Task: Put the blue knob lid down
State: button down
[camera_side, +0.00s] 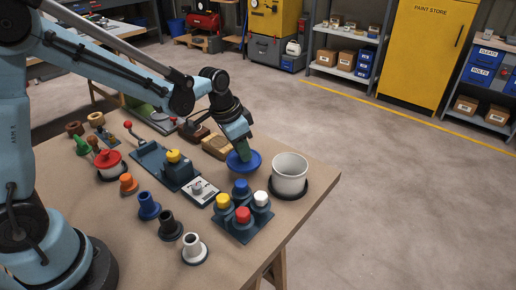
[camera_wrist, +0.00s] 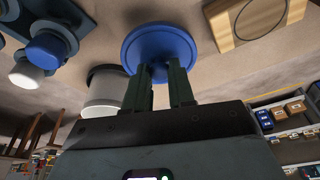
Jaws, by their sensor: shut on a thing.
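The blue knob lid (camera_side: 243,163) is a round blue disc held at the end of my gripper (camera_side: 243,149), left of the white pot. In the wrist view, the lid (camera_wrist: 160,45) shows beyond my two dark fingers (camera_wrist: 161,76), which are shut on its knob; the knob itself is mostly hidden. The lid appears held above the table; its exact height is hard to tell. The white pot (camera_side: 289,179) is open at the top and stands on a dark round base near the table's right edge. The pot (camera_wrist: 106,88) also shows beside the lid in the wrist view.
A dark tray (camera_side: 239,230) of coloured-capped bottles stands in front of the lid. A wooden block (camera_side: 216,146) lies behind it. A white card (camera_side: 200,191), a red-lidded pot (camera_side: 109,167) and several coloured fittings are farther left. Bare table lies right of the tray.

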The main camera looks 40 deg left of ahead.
jog(key=shift+f, duration=1.6)
jog(key=shift+f, duration=0.15)
jog(key=c, duration=1)
grip_release()
jog(key=shift+o, duration=0.2)
jog(key=v, duration=1.2)
jog(key=n+t+y, duration=0.1)
jog(key=n+t, duration=0.3)
send_near(231, 163)
jog(key=s+a+v, duration=0.1)
jog(key=v, duration=0.6)
jog(key=shift+s+a+f, duration=0.2)
jog(key=shift+s+f, duration=0.2)
jog(key=shift+f, duration=0.35)
